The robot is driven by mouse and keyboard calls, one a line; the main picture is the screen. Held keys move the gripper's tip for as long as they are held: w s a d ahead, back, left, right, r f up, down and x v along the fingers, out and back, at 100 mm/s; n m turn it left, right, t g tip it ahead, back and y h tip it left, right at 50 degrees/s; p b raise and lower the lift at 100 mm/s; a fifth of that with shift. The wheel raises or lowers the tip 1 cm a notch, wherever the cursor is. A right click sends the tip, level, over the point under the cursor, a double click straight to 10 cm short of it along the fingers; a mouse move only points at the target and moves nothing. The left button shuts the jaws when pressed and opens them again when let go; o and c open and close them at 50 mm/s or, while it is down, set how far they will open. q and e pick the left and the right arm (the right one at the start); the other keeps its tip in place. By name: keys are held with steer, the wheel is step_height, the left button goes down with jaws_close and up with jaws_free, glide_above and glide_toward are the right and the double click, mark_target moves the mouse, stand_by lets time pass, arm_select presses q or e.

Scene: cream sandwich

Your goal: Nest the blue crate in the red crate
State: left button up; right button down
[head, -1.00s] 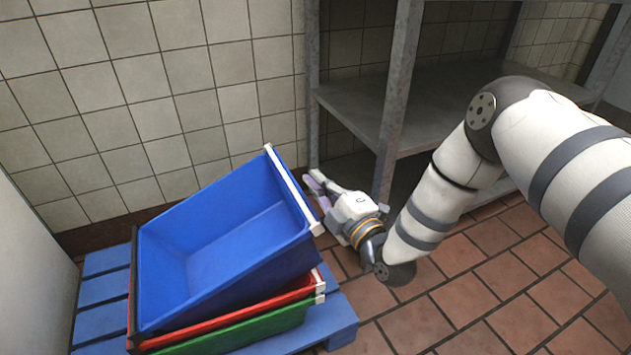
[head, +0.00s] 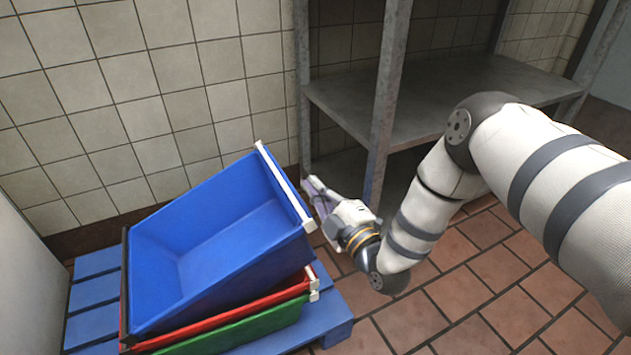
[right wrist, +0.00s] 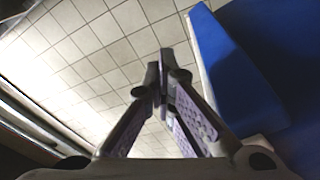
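The blue crate (head: 205,235) sits tilted in the red crate (head: 240,313) in the head view, its right end with the white rim raised and its left end low. The red crate stands on a green crate (head: 250,330), mostly hidden beneath the blue one. My right gripper (head: 308,186) is just right of the blue crate's raised white rim. In the right wrist view, its fingers (right wrist: 161,85) come together at the tips with nothing seen between them, and the blue crate (right wrist: 235,70) is close on the right. My left gripper is not in view.
The crates stand on a blue pallet (head: 95,296). A tiled wall (head: 150,100) is behind, and a grey metal shelf (head: 440,105) with posts stands close behind my right arm. Open red-tiled floor (head: 480,295) lies to the right.

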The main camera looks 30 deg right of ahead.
arm_select(q)
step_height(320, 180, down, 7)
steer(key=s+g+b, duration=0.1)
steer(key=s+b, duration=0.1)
steer(key=b, duration=0.6)
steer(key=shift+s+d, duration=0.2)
arm_select(e)
step_height(320, 180, down, 15)
steer(key=shift+r, duration=0.15)
steer(key=c, duration=2.4)
jaws_free()
steer(key=c, duration=1.9)
jaws_free()
steer(key=s, duration=0.4)
steer(key=s+f, duration=0.1)
steer(key=s, duration=0.3)
steer(key=s+d, duration=0.1)
steer(key=s, duration=0.3)
steer(key=shift+d+f, duration=0.1)
steer(key=shift+f, duration=0.05)
